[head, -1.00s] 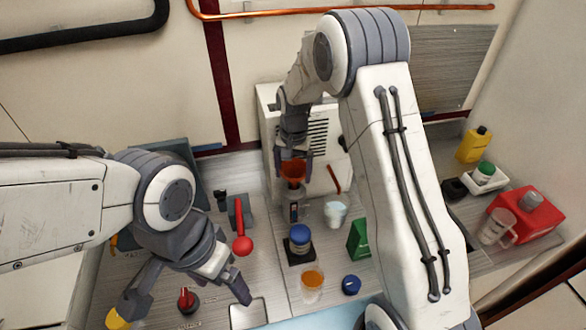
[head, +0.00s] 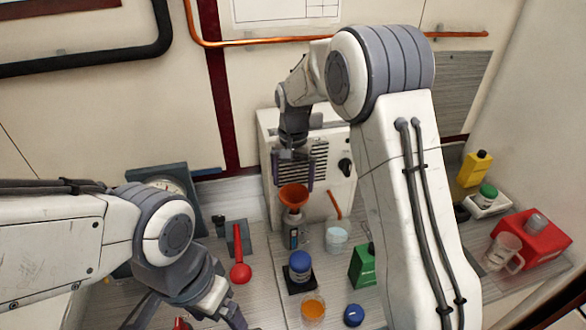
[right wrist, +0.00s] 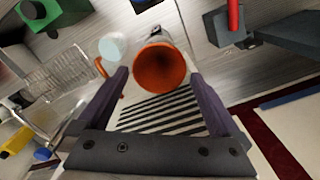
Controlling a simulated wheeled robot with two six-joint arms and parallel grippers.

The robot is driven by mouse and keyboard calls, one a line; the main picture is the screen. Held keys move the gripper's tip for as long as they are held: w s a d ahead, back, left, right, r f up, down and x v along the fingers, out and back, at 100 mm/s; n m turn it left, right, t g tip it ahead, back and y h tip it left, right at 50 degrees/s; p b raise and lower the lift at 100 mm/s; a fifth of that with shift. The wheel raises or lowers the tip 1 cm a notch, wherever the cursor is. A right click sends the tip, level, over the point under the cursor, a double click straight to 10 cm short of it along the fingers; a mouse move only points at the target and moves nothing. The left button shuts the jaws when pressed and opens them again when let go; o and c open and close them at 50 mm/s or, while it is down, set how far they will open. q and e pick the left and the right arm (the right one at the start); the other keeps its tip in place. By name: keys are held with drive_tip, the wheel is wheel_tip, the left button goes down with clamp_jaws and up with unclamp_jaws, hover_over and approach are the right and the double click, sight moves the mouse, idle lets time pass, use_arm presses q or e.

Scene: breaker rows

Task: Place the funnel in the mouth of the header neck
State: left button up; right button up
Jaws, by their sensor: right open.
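The orange funnel (head: 293,194) sits wide side up on top of the header neck (head: 293,224), its spout hidden inside or behind the neck's top. It looks upright. My right gripper (head: 293,184) is open just above the funnel, its fingers apart. In the right wrist view, the funnel's round mouth (right wrist: 160,68) lies beyond and between the open fingertips (right wrist: 160,76), with no finger seen touching it. My left gripper (head: 188,315) is low at the left, its fingers spread and cut by the picture's bottom edge.
A white slatted cabinet (head: 335,160) stands right behind the neck. A pale cup (head: 338,238), a blue-capped jar (head: 300,264), a green box (head: 362,268) and an orange-filled glass (head: 313,308) stand close by.

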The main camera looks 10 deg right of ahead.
wheel_tip(320, 180, up, 6)
hover_over(293, 195)
drive_tip(key=s, duration=0.3)
drive_tip(key=shift+a+b, duration=0.3)
drive_tip(key=shift+a, duration=0.05)
drive_tip(key=shift+f, duration=0.1)
wheel_tip(293, 195, down, 12)
drive_tip(key=p, duration=0.2)
drive_tip(key=shift+p, duration=0.3)
drive_tip(key=shift+w, duration=0.1)
wheel_tip(293, 195, up, 2)
drive_tip(key=shift+r+b, duration=0.15)
drive_tip(key=shift+b, duration=0.55)
drive_tip(key=shift+r, duration=0.4)
